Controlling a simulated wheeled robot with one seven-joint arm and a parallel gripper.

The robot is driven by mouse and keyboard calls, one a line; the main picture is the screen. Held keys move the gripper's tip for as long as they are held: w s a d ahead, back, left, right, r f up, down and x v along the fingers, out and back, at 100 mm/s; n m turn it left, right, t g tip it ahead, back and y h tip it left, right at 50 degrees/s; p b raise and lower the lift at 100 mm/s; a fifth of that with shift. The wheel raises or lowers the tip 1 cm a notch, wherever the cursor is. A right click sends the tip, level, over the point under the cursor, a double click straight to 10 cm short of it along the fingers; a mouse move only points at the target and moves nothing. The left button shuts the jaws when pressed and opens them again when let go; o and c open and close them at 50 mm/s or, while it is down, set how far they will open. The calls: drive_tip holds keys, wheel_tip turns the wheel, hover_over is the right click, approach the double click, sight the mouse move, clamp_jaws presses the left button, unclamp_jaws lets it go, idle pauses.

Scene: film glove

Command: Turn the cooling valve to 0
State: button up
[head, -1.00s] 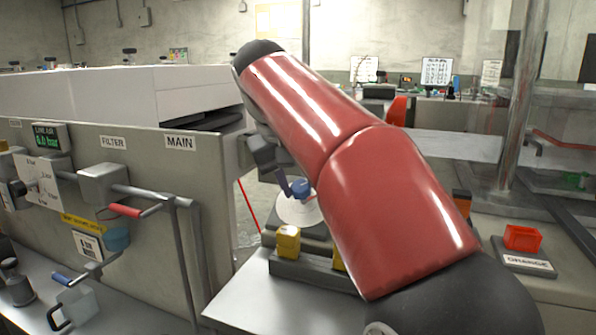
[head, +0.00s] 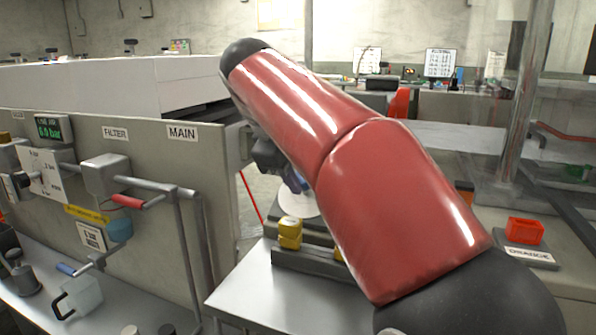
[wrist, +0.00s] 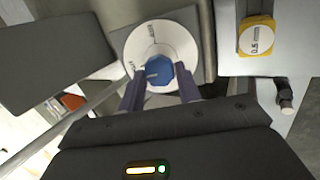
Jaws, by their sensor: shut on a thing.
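The cooling valve appears to be the blue knob (wrist: 158,71) on a round white dial (wrist: 180,37) in the wrist view. The dial has small dark lettering at its top and left, too small to read surely. A pale pointer line on the knob faces left. My gripper (wrist: 159,82) is shut on the knob, one dark finger on each side. In the head view my gripper (head: 291,180) is at the white dial (head: 303,203), and my red arm hides most of the knob.
A yellow block marked 0.5 mm (wrist: 257,36) sits beside the dial; yellow pieces (head: 290,232) stand in front of it in the head view. A grey panel with pipes and a red-handled lever (head: 127,201) is at left. An orange box (head: 525,231) is at right.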

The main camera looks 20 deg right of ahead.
drive_tip(key=shift+n, duration=0.4)
drive_tip(key=o, duration=1)
drive_tip(key=shift+c, duration=0.2)
drive_tip(key=v, duration=0.8)
drive_tip(key=shift+a+f, duration=0.1)
